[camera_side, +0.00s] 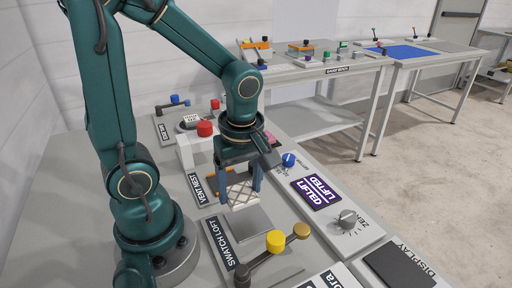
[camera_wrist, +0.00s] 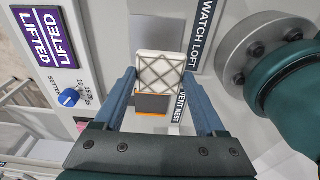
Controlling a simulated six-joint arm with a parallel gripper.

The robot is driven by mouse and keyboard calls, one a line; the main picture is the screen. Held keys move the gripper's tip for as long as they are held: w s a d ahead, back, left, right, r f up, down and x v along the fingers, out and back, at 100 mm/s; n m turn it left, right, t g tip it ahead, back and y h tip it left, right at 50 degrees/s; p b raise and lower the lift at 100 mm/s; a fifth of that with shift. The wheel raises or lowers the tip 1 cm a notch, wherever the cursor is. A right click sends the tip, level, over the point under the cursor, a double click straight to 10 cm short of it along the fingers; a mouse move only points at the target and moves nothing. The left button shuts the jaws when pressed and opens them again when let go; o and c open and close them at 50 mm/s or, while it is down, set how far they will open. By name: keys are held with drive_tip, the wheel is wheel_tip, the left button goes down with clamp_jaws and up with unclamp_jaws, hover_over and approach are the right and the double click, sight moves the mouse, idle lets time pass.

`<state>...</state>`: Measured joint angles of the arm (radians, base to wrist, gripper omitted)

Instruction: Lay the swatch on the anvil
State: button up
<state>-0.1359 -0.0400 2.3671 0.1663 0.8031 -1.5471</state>
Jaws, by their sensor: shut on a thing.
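The swatch is a pale square with a dark diamond lattice. It shows in the side view (camera_side: 241,194) and between my fingertips in the wrist view (camera_wrist: 160,70). My gripper (camera_side: 242,190) points down and is shut on it by its two side edges; the fingertips also show in the wrist view (camera_wrist: 159,78). A bare grey square plate, apparently the anvil (camera_side: 252,224), lies beside the SWATCH LOFT label, just in front of and below the swatch. The plate also shows in the wrist view (camera_wrist: 153,31), beyond the swatch. The swatch appears raised off the surface.
A purple screen (camera_side: 316,192) reads LIFTED. A blue knob (camera_side: 288,159) and a grey knob (camera_side: 347,219) stand at the right. A yellow-knobbed lever (camera_side: 276,240) stands close in front of the plate. A VENT NEST label (camera_side: 200,189) and red-topped block (camera_side: 204,130) are behind.

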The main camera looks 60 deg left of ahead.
sight(249, 204)
drive_tip(key=shift+w+d+f, duration=0.45)
drive_tip(key=shift+d+f, duration=0.2)
drive_tip(key=shift+d, duration=0.2)
drive_tip(key=shift+f, duration=1.95)
drive_tip(key=shift+f, duration=0.1)
drive_tip(key=o, duration=1.2)
drive_tip(key=shift+o, duration=0.2)
